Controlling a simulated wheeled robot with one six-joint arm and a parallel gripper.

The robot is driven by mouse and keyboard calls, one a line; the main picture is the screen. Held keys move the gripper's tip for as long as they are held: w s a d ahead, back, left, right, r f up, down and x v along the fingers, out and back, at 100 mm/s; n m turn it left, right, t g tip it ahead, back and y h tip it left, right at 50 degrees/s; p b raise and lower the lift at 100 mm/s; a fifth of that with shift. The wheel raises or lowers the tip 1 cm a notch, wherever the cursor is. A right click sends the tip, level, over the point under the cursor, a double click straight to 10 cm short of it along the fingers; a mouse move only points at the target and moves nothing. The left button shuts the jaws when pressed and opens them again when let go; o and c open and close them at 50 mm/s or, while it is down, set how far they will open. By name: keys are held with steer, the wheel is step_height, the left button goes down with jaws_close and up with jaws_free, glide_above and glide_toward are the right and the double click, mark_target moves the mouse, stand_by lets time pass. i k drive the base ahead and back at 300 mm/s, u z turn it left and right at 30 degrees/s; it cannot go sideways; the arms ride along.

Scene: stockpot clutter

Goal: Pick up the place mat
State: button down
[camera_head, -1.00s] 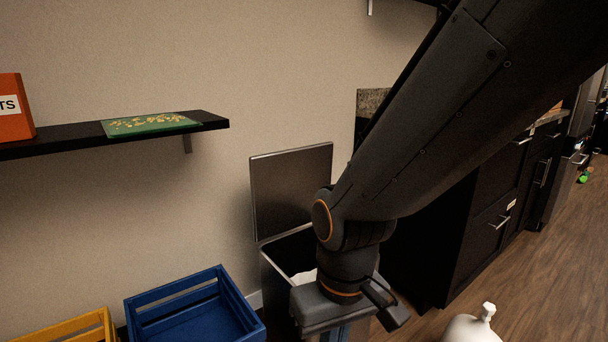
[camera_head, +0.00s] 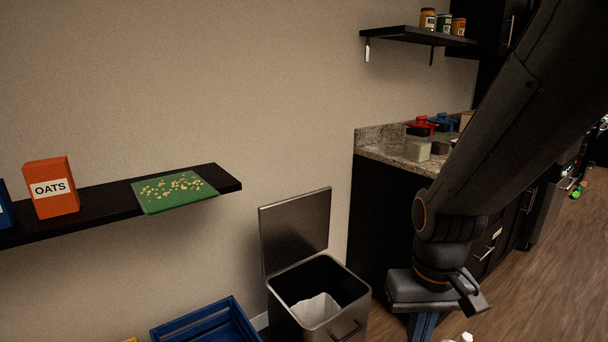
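The place mat (camera_head: 160,205) is a thin green sheet with pale yellow specks; I cannot tell whether they are a print or crumbs. It lies flat near the right end of the black wall shelf (camera_head: 105,203), and its near edge hangs over the shelf front. My gripper (camera_head: 424,322) is at the lower right, pointing down, well to the right of the mat and lower than it. Its fingertips run off the bottom edge, so whether it is open or shut does not show.
An orange oats box (camera_head: 51,188) stands on the shelf left of the mat. Below are an open-lidded metal bin (camera_head: 345,322) and a blue crate (camera_head: 203,322). A counter (camera_head: 385,154) with jars and pots is behind my arm. The wall above the mat is clear.

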mark_target(157, 195)
steer(key=u, duration=1.25)
